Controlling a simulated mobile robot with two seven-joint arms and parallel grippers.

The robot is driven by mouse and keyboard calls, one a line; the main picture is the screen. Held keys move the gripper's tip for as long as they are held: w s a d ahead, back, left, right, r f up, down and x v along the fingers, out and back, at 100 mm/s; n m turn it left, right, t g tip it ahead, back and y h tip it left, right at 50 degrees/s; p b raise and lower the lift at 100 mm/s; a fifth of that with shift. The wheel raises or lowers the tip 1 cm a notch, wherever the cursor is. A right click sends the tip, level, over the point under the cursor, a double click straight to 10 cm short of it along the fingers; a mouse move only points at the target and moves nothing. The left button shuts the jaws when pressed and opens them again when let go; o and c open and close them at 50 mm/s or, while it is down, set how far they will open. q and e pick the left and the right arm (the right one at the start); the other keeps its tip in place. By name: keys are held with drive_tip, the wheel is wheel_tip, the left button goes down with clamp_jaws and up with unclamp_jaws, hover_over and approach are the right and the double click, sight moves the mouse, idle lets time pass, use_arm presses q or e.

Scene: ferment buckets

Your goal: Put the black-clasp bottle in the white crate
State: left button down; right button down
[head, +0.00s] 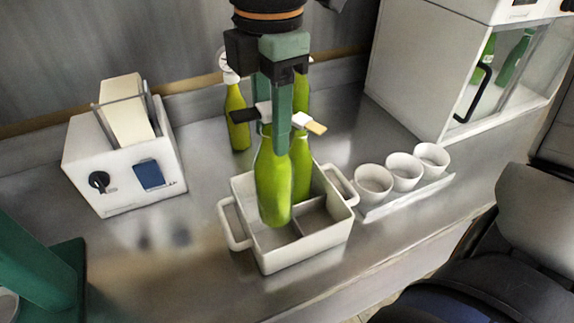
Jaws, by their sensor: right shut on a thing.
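My right gripper (277,140) points down over the white crate (303,252). It is shut on a green bottle (273,185) near the top of its neck. The bottle hangs roughly upright, its lower end over or within the crate's opening. I cannot tell whether it touches the crate floor. Another green bottle (301,165) is partly hidden behind the held one, at the crate's back. My left gripper is not in view.
Behind the crate stands a green bottle (237,118), with another bottle (301,90) partly hidden by my gripper. White cups (403,172) stand on a tray to the right. A white device (125,165) stands left. A glass-fronted cabinet (415,75) stands back right. The counter left of the crate is clear.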

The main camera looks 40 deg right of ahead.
sight(275, 179)
wheel_tip(275, 179, down, 10)
drive_tip(key=shift+r, duration=0.25)
idle(0.3)
drive_tip(key=shift+f, duration=0.15)
drive_tip(key=c, duration=0.5)
unclamp_jaws()
wheel_tip(275, 179, up, 12)
drive_tip(key=shift+d+r, duration=0.15)
idle(0.4)
